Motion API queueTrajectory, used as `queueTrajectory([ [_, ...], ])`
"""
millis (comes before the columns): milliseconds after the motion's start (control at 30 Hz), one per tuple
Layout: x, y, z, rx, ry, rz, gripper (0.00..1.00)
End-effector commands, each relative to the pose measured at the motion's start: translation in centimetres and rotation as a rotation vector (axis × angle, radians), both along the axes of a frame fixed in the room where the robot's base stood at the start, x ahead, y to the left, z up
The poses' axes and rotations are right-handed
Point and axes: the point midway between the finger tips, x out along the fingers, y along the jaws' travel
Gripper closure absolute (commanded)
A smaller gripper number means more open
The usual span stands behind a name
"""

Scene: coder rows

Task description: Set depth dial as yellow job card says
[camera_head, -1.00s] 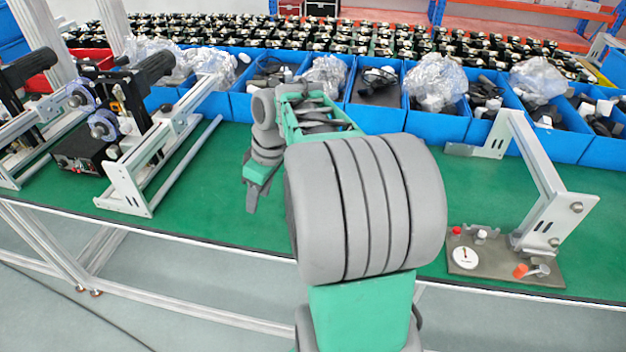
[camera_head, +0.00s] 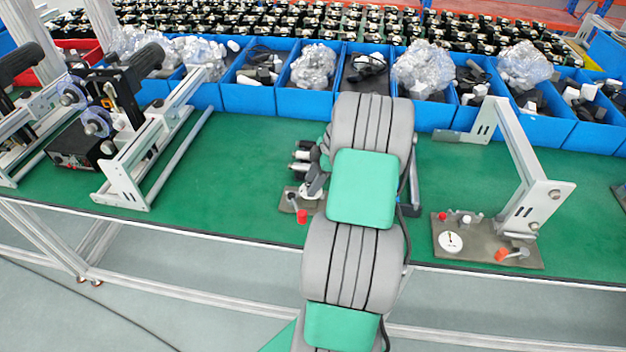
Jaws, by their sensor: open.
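A round white dial (camera_head: 451,242) with a small dark and green mark lies on the grey base plate (camera_head: 480,254) at the right of the table. I cannot read its setting. A second station is mostly hidden behind my arm: the edge of its plate (camera_head: 287,201), a red knob (camera_head: 302,216) and some dark and white parts (camera_head: 301,156) show to the left of my arm. No dial shows there. I can make out no yellow job card. My gripper is hidden behind my own arm, which reaches over the middle of the table.
An angled metal frame (camera_head: 520,165) rises from the right plate, with an orange-red lever (camera_head: 502,254) at its front. Blue bins (camera_head: 247,98) line the back. Metal rail frames (camera_head: 122,185) stand at the left. Green tabletop (camera_head: 235,165) is clear left of my arm.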

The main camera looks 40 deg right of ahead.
Motion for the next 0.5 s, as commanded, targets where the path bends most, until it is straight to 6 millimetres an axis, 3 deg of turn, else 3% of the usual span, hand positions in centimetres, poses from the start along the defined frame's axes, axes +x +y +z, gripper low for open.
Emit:
queueTrajectory([
  [133,-0.01,-0.01,0.01,0.0,0.0,0.0,0.55],
  [500,0.0,-0.02,0.04,0.0,0.0,-0.001,0.86],
])
